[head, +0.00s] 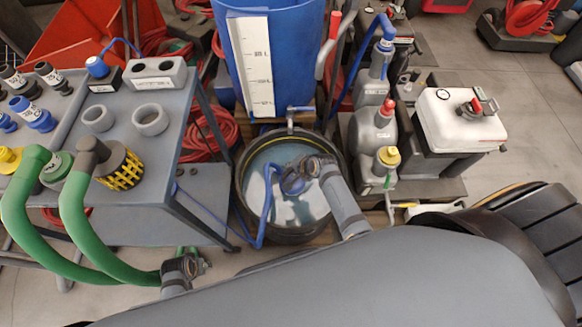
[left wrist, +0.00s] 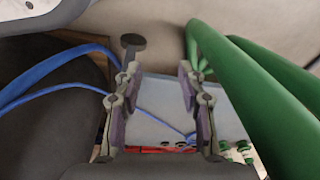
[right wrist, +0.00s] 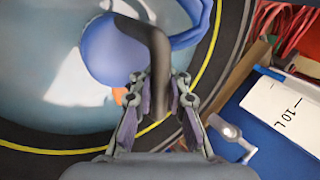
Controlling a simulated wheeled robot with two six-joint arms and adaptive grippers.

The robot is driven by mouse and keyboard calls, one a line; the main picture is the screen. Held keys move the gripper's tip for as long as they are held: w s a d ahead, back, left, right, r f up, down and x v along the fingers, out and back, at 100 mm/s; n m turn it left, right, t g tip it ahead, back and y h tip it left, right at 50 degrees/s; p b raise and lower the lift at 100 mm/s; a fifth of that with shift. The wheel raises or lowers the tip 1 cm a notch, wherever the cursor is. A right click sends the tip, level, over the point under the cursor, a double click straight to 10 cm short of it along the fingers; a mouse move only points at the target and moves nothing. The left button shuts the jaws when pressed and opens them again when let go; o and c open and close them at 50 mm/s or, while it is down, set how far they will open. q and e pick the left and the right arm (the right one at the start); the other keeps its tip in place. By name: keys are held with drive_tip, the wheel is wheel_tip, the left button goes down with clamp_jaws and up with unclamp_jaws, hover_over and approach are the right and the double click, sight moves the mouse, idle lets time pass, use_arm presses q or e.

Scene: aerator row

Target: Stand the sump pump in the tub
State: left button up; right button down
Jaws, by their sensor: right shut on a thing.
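The sump pump (head: 292,184) is blue with a dark bent handle (right wrist: 158,50). My right gripper (head: 314,166) is shut on that handle. In the right wrist view the gripper (right wrist: 160,90) has its fingers on both sides of the handle, with the blue pump body (right wrist: 110,52) beyond. The pump is over the water inside the round black tub (head: 241,178); I cannot tell its height above the bottom. A blue hose (head: 267,195) runs from it over the tub's rim. My left gripper (head: 186,267) is low at the left; in its wrist view (left wrist: 158,80) it is open and empty.
Thick green hoses (head: 75,215) hang from the grey bench (head: 185,150) beside my left gripper. A blue barrel (head: 290,55) with a white scale stands behind the tub. Grey jugs (head: 372,130) and a white container (head: 455,122) stand right of the tub.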

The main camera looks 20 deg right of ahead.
sight(292, 178)
wheel_tip(292, 178, down, 4)
drive_tip(key=shift+w+f+b, duration=0.1)
drive_tip(key=shift+w+b, duration=0.05)
drive_tip(key=shift+b, duration=1.05)
use_arm(q)
drive_tip(key=w+d+r+b, duration=0.1)
drive_tip(key=d+r+b, duration=0.15)
drive_tip(key=r, duration=1.15)
use_arm(e)
wheel_tip(292, 178, down, 4)
drive_tip(key=shift+r, duration=0.2)
use_arm(q)
drive_tip(key=shift+t+h, duration=0.8)
drive_tip(key=shift+t, duration=0.1)
drive_tip(key=shift+w+d+f+b, duration=0.2)
drive_tip(key=shift+d+f+b, duration=0.2)
drive_tip(key=shift+f+b, duration=0.25)
drive_tip(key=shift+w+d+f+b, duration=0.2)
drive_tip(key=shift+d+f+b, duration=0.25)
drive_tip(key=shift+f, duration=0.45)
drive_tip(key=shift+w+d+f+b, duration=0.2)
drive_tip(key=shift+d+f+b, duration=0.2)
drive_tip(key=shift+f+b, duration=0.25)
use_arm(e)
drive_tip(key=shift+f, duration=2.6)
use_arm(q)
drive_tip(key=shift+f, duration=0.4)
use_arm(e)
drive_tip(key=shift+f, duration=0.55)
